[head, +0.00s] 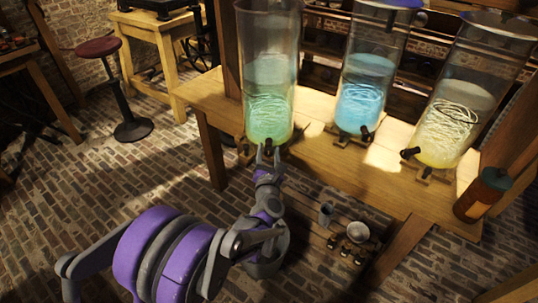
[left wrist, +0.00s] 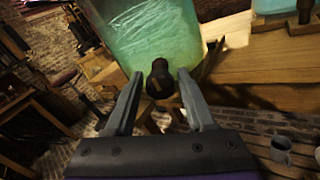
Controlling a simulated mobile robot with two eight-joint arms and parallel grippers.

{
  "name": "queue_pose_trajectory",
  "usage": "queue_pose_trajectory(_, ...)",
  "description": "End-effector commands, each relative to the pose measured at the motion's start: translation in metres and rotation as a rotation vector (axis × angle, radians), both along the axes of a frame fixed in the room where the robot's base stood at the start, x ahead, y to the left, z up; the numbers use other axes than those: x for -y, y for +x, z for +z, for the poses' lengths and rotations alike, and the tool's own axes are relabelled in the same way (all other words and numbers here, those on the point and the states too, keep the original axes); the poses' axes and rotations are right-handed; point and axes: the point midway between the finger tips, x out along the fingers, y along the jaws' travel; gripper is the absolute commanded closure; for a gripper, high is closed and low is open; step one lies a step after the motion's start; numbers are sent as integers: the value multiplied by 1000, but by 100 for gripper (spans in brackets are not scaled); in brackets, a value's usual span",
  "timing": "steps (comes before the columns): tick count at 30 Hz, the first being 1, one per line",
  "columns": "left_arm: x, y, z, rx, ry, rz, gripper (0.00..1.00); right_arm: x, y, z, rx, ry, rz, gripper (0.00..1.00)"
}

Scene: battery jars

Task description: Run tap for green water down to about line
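The green water jar (head: 268,75) is a tall clear cylinder on the wooden bench, leftmost of three. Its lower part holds green water with pale coils in it; I cannot make out a level line. Its black tap (left wrist: 160,78) sticks out low at the front. My left gripper (head: 268,153) is at this tap. In the left wrist view the two grey fingers (left wrist: 160,88) stand apart, one on each side of the tap, with gaps visible. A grey bucket (head: 278,262) stands below, partly hidden by my left arm. My right gripper is not in view.
A blue water jar (head: 364,80) and a yellow water jar (head: 452,115) stand to the right on the bench (head: 375,180), each with a black tap. A dark bottle (head: 483,195) stands at the bench's right end. Cups (head: 326,214) are below. A stool (head: 130,125) is left.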

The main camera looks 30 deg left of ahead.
Motion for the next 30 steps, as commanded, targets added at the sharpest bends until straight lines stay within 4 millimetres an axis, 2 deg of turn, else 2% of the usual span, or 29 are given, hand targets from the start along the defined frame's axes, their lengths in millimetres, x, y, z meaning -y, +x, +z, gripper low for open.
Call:
queue_pose_trajectory(1,0,0,0,0,0,0,56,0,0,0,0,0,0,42)
queue_pose_trajectory(6,0,0,0,0,0,0,87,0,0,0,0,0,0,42)
queue_pose_trajectory(9,0,0,0,0,0,0,100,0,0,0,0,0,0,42)
queue_pose_trajectory(14,0,0,0,11,-19,0,100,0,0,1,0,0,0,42)
queue_pose_trajectory(24,0,0,2,254,-430,-1,100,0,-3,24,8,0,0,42)
queue_pose_trajectory(30,0,0,1,311,-529,0,100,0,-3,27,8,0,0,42)
